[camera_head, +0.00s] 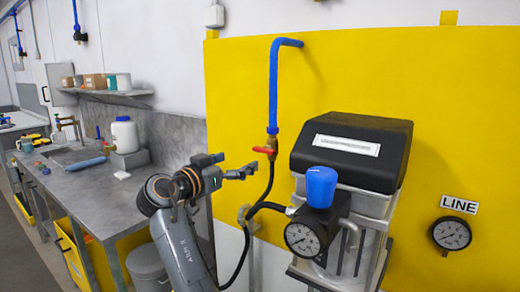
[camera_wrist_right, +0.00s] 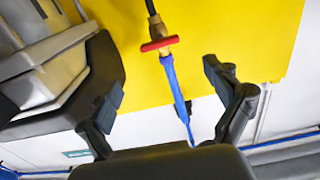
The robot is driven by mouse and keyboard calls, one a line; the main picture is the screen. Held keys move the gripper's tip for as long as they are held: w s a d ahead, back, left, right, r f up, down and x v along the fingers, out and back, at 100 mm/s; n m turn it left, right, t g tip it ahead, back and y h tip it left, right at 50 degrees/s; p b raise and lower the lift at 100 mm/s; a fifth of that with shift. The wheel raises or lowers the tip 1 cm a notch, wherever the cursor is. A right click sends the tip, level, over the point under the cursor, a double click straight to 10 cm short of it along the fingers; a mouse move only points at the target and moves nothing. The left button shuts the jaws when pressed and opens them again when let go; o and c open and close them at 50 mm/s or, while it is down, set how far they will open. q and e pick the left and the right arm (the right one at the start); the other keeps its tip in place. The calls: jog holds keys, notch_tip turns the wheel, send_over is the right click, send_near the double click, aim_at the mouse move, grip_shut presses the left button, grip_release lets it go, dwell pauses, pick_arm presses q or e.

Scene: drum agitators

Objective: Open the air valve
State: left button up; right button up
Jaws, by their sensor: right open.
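The air valve is a small brass body (camera_head: 272,142) with a red handle (camera_head: 263,150), at the lower end of a blue pipe (camera_head: 273,90) on the yellow wall panel. The handle lies crosswise to the pipe. In the right wrist view the red handle (camera_wrist_right: 159,45) shows ahead of the fingers, near the top. My right gripper (camera_head: 240,165) is open and empty, just left of and slightly below the handle in the head view. In the wrist view its two fingers (camera_wrist_right: 165,80) are spread apart, and neither visibly touches the handle. My left gripper is not in view.
A black hose (camera_head: 268,185) hangs below the valve. A black-topped unit (camera_head: 350,150) with a blue knob (camera_head: 321,187) and gauge (camera_head: 302,238) stands close right. A LINE gauge (camera_head: 451,233) is farther right. A grey workbench (camera_head: 85,190) is left.

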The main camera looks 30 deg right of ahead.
aim_at(262, 151)
jog(key=p+x, duration=0.3)
jog(key=x, duration=0.6)
jog(key=shift+w+d+r+p, duration=0.1)
jog(key=shift+w+d+p, duration=0.05)
jog(key=shift+d+p, duration=0.2)
jog(key=shift+w+d, duration=0.2)
jog(key=shift+d, duration=0.3)
jog(key=c, duration=1.2)
